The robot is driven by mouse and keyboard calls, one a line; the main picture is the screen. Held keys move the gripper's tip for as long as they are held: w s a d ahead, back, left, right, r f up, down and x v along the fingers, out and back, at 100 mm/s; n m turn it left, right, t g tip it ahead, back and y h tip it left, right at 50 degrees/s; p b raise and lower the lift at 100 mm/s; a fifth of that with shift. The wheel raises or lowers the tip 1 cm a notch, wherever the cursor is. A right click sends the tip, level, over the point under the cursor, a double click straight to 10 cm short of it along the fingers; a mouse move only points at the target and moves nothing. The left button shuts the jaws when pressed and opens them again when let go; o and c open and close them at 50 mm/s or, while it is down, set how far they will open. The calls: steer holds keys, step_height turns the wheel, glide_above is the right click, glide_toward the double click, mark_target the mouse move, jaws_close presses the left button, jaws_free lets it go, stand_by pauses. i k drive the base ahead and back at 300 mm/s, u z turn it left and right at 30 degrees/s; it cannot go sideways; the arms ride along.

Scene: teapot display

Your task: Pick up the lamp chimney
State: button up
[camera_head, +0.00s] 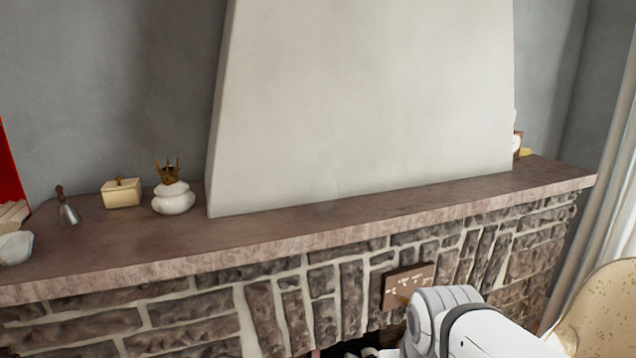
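A faint, nearly clear upright shape (325,190) stands on the stone mantel shelf (280,222) against the pale chimney breast. It looks like the glass lamp chimney, but its outline is too weak to be sure. My white arm reaches in from the lower right, in front of the stone wall and below the shelf. The gripper's fingers cannot be made out; the arm's end runs down toward the bottom edge. The arm is well apart from the faint shape.
On the shelf's left are a white round pot with a brass crown-like top (173,198), a cream lidded box (122,193), a handbell (66,210) and a white bowl (15,247). A small clock (517,144) stands far right. A brown plaque (407,285) hangs below the shelf. The shelf's middle is mostly clear.

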mark_target(325, 188)
steer(key=u, duration=2.8)
steer(key=k, duration=1.1)
steer(key=z, duration=1.8)
steer(key=i, duration=1)
